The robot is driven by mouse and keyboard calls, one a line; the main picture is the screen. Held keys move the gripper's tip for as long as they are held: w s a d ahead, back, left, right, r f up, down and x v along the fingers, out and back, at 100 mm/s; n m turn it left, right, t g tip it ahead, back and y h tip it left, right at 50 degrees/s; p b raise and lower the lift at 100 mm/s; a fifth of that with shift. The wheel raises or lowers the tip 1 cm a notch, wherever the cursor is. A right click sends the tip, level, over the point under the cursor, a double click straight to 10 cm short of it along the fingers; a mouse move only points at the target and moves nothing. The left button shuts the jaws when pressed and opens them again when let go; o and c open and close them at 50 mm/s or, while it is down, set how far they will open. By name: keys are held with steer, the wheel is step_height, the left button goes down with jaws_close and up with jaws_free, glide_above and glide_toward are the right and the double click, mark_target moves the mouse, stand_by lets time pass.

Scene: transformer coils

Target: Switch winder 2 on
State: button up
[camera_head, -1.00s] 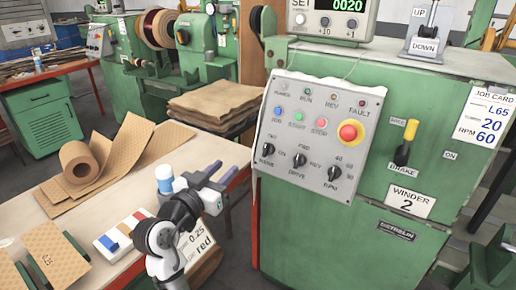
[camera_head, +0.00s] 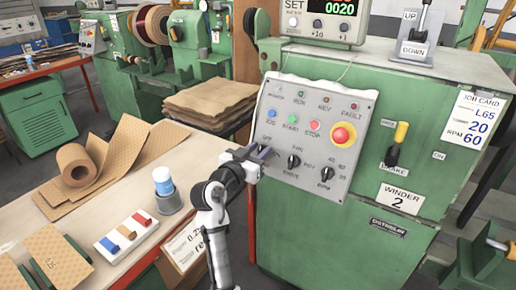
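Winder 2 is the green machine at the right, with a label plate (camera_head: 400,200) reading "WINDER 2". Its sloped grey control panel (camera_head: 345,170) carries a blue, a green (camera_head: 292,117) and a red button (camera_head: 314,126), a red emergency stop (camera_head: 342,135) on a yellow ring, and several black rotary knobs. The drive knob (camera_head: 293,161) and the RPM knob (camera_head: 327,174) are visible. The left knob, the mains one, is largely hidden by my gripper (camera_head: 264,153). My gripper is at the panel's left edge, its fingers over that knob. Whether they touch or grip it cannot be told.
A counter (camera_head: 333,7) on top reads 0020. A yellow-handled brake lever (camera_head: 397,144) is right of the panel.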

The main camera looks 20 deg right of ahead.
steer(key=c, duration=0.6)
steer(key=shift+f+b, duration=0.15)
steer(key=shift+b, duration=0.3)
steer(key=m+g+b, duration=0.1)
steer(key=m+b, duration=0.2)
steer(key=b, duration=0.1)
steer(key=shift+f+h, duration=0.2)
steer(key=shift+h, duration=0.2)
steer(key=m+g+b, duration=0.2)
steer(key=m+b, duration=0.2)
steer(key=m, duration=0.2)
steer(key=m+g+y+b, duration=0.1)
steer(key=m+g+b, duration=0.1)
steer(key=m+b, duration=0.2)
steer(key=m+g+b, duration=0.2)
steer(key=m+b, duration=0.2)
steer(key=m, duration=0.4)
steer(key=shift+s+d+r+g, duration=0.1)
steer(key=shift+s+g, duration=0.1)
steer(key=shift+g, duration=0.1)
steer(key=shift+y, duration=0.3)
